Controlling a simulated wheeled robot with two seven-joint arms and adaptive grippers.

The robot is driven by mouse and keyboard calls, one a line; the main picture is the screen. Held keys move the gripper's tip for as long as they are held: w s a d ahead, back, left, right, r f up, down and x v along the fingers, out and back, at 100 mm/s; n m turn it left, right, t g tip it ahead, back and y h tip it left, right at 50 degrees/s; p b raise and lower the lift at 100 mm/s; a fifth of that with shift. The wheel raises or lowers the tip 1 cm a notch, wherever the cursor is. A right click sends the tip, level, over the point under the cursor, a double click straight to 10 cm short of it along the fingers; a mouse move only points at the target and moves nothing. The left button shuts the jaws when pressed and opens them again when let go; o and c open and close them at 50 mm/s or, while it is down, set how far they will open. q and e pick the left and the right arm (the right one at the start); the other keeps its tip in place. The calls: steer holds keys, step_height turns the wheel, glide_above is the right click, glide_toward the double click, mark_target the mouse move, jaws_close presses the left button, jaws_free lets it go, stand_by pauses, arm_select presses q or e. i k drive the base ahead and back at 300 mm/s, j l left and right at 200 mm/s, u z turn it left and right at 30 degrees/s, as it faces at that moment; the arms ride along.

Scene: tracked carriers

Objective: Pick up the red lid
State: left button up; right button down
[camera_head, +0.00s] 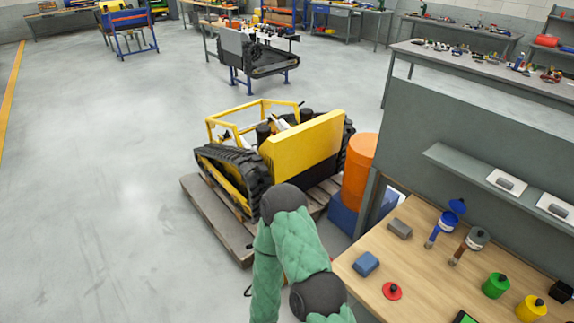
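The red lid (392,292) is a small round red disc with a dark knob on top. It lies flat on the wooden workbench (372,305), near the bench's left front part. A green-sleeved arm of mine with dark joints rises from the bottom middle, left of the bench. No gripper fingers show in the head view, so I cannot see either gripper.
A blue block (365,264) and a grey block (399,228) lie behind the lid. To the right are a green can (496,285) and a yellow can (531,308). A yellow tracked carrier (290,150) stands on a pallet (215,220). The floor at left is clear.

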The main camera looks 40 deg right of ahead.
mark_target(392, 291)
steer(key=i+z, duration=0.25)
steer(key=z, duration=0.2)
steer(key=i+j+z, duration=0.15)
steer(key=z, duration=0.35)
steer(key=i+j+z, duration=0.2)
steer(key=z, duration=0.25)
steer(key=i+j, duration=0.05)
steer(key=i, duration=0.05)
